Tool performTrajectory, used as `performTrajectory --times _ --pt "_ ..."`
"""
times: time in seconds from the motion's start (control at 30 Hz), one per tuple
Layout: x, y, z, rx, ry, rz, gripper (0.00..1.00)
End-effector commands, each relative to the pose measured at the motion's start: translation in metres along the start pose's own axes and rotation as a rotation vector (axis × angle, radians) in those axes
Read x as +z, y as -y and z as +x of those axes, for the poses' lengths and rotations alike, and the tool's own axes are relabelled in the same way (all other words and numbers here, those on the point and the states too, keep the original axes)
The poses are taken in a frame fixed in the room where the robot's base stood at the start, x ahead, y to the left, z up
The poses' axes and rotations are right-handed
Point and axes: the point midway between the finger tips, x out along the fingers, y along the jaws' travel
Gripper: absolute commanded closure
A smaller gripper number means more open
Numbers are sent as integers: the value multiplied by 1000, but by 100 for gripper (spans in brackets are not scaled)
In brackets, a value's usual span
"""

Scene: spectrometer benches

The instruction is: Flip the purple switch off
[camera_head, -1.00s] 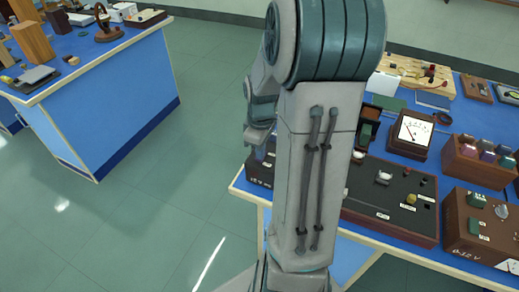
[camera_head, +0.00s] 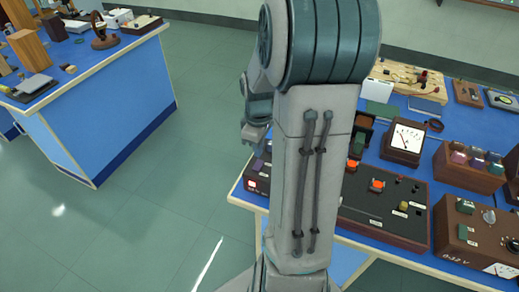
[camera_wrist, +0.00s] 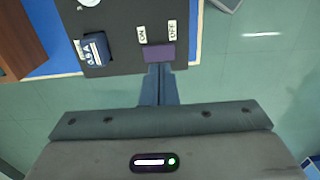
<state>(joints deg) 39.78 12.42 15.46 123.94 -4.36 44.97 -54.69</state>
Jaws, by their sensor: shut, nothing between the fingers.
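The purple switch (camera_wrist: 159,54) sits near the edge of a dark panel (camera_wrist: 118,62) in the wrist view, below an ON label on its left and an OFF label on its right. Which way it is tilted I cannot tell. My gripper (camera_wrist: 159,70) is shut and empty, its fingertips at the switch's lower edge; whether they touch it is unclear. In the head view my gripper (camera_head: 252,138) hangs by the left end of the bench, and my arm hides part of the dark panel (camera_head: 385,212).
A dark blue part (camera_wrist: 93,48) stands on the panel left of the switch. In the head view, orange-topped parts (camera_head: 377,185), a meter (camera_head: 404,139) and a brown box (camera_head: 470,236) crowd the blue bench. Open floor (camera_head: 200,150) separates it from another bench (camera_head: 110,110).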

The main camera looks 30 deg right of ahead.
Motion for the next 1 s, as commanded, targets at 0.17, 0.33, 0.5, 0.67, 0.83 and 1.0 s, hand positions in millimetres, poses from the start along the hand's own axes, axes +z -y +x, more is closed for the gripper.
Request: performTrajectory --times 0.17,0.33,0.5,0.67,0.83,1.0 --pt "-1 -2 -46 12 -6 0 100" --pt "-1 -2 -75 8 -5 0 100" --pt "0 -1 -90 6 -4 1 100" --pt "0 -1 -93 5 -3 1 100" --pt "0 -1 -92 5 -3 1 100" --pt "-4 10 -96 17 -4 18 100"
